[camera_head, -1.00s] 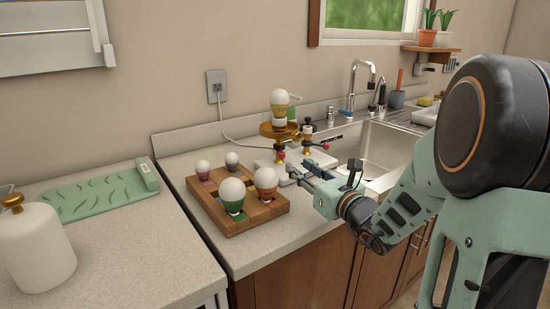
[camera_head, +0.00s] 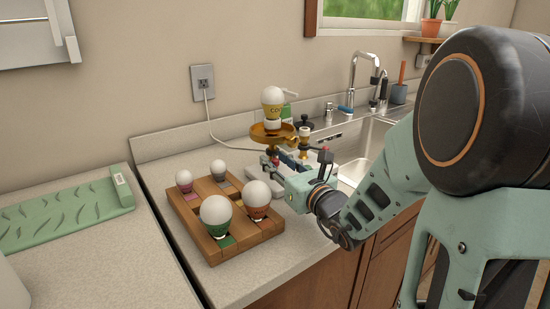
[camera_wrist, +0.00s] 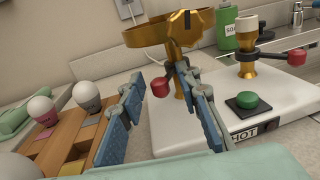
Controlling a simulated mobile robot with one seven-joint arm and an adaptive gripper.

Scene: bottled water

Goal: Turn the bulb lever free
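A white machine base (camera_wrist: 255,130) has a "HOT" label and a green button (camera_wrist: 247,101). A brass post on it carries a gold dish (camera_head: 272,133), which also shows in the wrist view (camera_wrist: 165,31). A bulb with a yellow base (camera_head: 272,108) stands upright above the dish. A dark lever with a red knob (camera_wrist: 161,87) sticks out from this post below the dish. My gripper (camera_wrist: 164,82) is open, and the knob appears between its fingertips; I cannot tell whether they touch it. In the head view my gripper (camera_head: 269,167) is low beside the post.
A second brass post (camera_wrist: 247,68) has its own lever and red knob (camera_wrist: 297,57). A wooden tray (camera_head: 180,208) with several bulbs stands close to the left. The sink (camera_head: 352,160) lies to the right. A green bottle (camera_wrist: 228,25) stands behind.

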